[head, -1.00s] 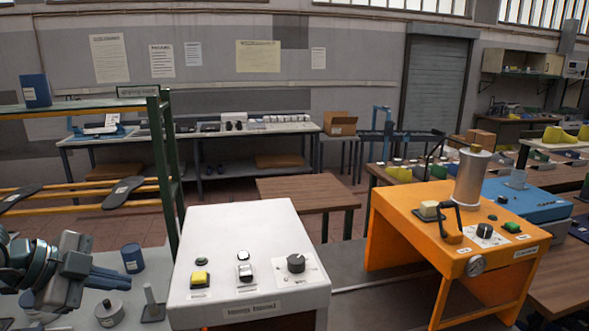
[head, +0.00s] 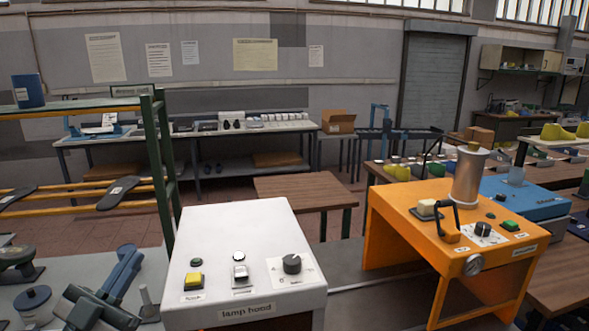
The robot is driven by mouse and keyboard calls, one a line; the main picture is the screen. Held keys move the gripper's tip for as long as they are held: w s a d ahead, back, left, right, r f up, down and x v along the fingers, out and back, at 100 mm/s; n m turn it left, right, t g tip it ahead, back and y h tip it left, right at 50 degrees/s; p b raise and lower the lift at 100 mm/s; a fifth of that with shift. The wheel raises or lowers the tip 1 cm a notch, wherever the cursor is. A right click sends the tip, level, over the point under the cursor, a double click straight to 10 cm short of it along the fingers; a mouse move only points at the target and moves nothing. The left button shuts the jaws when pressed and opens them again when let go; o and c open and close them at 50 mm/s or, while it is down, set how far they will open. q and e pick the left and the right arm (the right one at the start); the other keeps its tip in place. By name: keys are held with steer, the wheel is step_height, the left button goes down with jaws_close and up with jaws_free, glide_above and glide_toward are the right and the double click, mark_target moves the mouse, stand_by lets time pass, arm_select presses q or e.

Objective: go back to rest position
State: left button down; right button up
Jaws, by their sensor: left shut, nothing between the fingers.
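My left gripper (head: 128,262) is in the lower left of the head view, over the grey bench (head: 60,262). Its blue fingers are shut with nothing between them and point up and to the right in the picture. They are left of the white box labelled "lamp hood" (head: 240,225), apart from it in the picture. The gripper's dark body is near the bottom edge and hides part of the bench. My right gripper is not in view.
A round dark piece (head: 33,298) and a small post (head: 147,300) stand on the bench near the gripper. A green rack post (head: 163,170) rises behind. The orange machine (head: 400,215) stands at the right, with a low wooden table (head: 300,188) behind.

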arm_select(q)
steer(key=s+a+f+n+g+y, duration=0.25)
steer(key=f+n+y, duration=0.2)
steer(key=f, duration=0.35)
steer(key=s+a+f+n+g+y, duration=0.1)
steer(key=a+f+n+g+y, duration=0.2)
steer(key=f+y, duration=0.4)
steer(key=s+a+f+n+g+y, duration=0.1)
steer(key=a+f+n+g+y, duration=0.2)
steer(key=f, duration=0.7)
steer(key=s+d+f+m+g+h, duration=0.1)
steer(key=s+d+f+g, duration=0.35)
steer(key=s+f, duration=0.35)
steer(key=s+d+f+m+g+h, duration=0.1)
steer(key=s+d+f+g, duration=0.2)
steer(key=s+f+g, duration=0.55)
step_height(320, 180, down, 32)
steer(key=s+a+t+b, duration=0.2)
steer(key=a+b, duration=0.1)
steer(key=b, duration=0.1)
steer(key=s+a+f+g+b, duration=0.1)
steer(key=s+f+b, duration=0.1)
steer(key=s+f, duration=1.6)
step_height(320, 180, down, 4)
steer(key=shift+r, duration=0.25)
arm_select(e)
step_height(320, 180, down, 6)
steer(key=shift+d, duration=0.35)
